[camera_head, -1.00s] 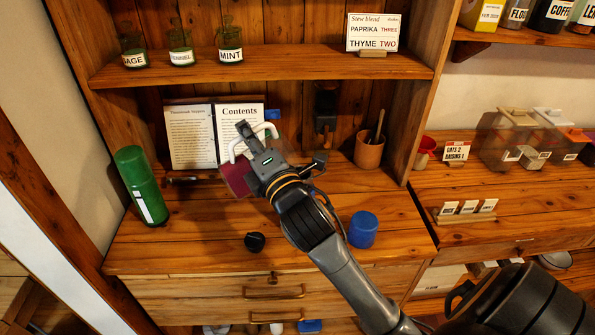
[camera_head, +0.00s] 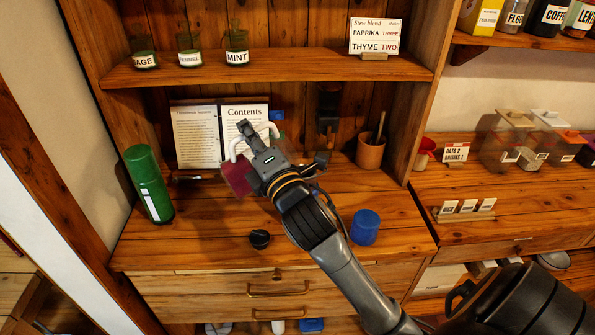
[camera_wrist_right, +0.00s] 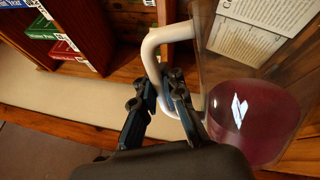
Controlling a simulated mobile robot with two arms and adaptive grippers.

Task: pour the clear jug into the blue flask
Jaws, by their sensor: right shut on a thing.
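The clear jug (camera_head: 236,181) holds dark red liquid and has a white handle. It also shows in the right wrist view (camera_wrist_right: 250,128). My right gripper (camera_head: 257,150) is shut on the handle, with its fingers (camera_wrist_right: 163,88) around the white bar. The jug is in front of the open book at the back of the counter, and my gripper hides part of it. A short blue cylinder (camera_head: 364,228), the only clearly blue vessel, stands on the counter to the right of my right forearm. Its opening cannot be made out. My left gripper is not in view.
A green flask (camera_head: 149,184) stands at the counter's left. A small black cap (camera_head: 259,239) lies near the front edge. An open book (camera_head: 196,137) and a terracotta pot (camera_head: 370,152) stand at the back. Green jars (camera_head: 237,47) line the shelf above.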

